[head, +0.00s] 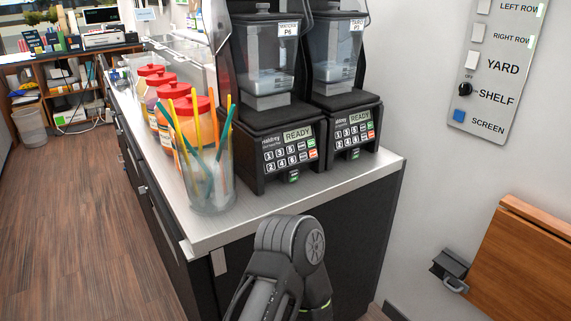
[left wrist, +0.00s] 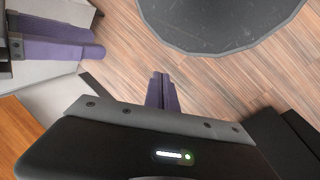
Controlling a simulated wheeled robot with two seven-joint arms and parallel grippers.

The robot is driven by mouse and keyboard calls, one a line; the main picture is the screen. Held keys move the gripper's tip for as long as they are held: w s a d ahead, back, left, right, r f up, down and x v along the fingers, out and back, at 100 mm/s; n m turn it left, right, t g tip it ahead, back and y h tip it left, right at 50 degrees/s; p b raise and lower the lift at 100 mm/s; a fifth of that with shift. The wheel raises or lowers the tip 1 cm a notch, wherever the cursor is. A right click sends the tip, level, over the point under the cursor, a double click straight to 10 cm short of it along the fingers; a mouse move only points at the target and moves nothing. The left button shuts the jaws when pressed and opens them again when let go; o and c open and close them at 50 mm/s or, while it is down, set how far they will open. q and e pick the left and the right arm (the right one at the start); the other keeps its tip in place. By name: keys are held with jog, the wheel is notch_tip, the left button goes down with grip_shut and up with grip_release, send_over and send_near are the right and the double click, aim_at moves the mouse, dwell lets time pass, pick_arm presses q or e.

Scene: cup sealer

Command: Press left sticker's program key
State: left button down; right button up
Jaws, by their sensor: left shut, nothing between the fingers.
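The left machine's jug bears a sticker (head: 288,29) that appears to read MATCHA P6. Below it, the left machine's panel (head: 290,150) has a READY display, numbered white keys and a green and a red key. The right machine (head: 354,132) is alike and also shows READY; its jug's sticker (head: 357,25) reads TARO with a program number too small to read surely. My left gripper (left wrist: 160,90) is shut and empty over the floor in the left wrist view, away from the panels. A purple finger (left wrist: 60,42) there looks like my right gripper's; its opening is unclear.
A clear cup of coloured straws (head: 208,170) stands on the counter (head: 260,206) left of the left panel. Several red-lidded jars (head: 170,92) line up behind it. A switch board (head: 493,70) hangs on the right wall. My arm link covers part of the counter's front.

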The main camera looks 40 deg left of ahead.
pick_arm(q)
jog(key=w+a+r+t+y+p, duration=0.2)
jog(key=w+a+r, duration=0.35)
jog(key=w, duration=0.25)
jog(key=w+a+r+m+t+y+p, duration=0.1)
jog(key=w+a+r+t, duration=0.25)
jog(key=w+a, duration=0.35)
jog(key=w+a+r+t+y+p, duration=0.2)
jog(key=w+a+r, duration=0.35)
jog(key=w, duration=0.25)
jog(key=w+a+r+t+y+p, duration=0.1)
jog(key=w+a+r+t+y, duration=0.1)
jog(key=a+r, duration=0.4)
jog(key=w+a+r+t+y+p, duration=0.1)
jog(key=w+a+r, duration=0.4)
jog(key=r, duration=1.1)
jog(key=w+a+r+t+y+p, duration=0.2)
jog(key=a+r, duration=0.5)
jog(key=r, duration=0.4)
jog(key=w+t+y, duration=0.1)
jog(key=w+y, duration=0.1)
jog(key=shift+a+r+t+y, duration=0.3)
jog(key=shift+a+r+t, duration=0.05)
jog(key=shift+a, duration=0.05)
jog(key=shift+w+f, duration=0.1)
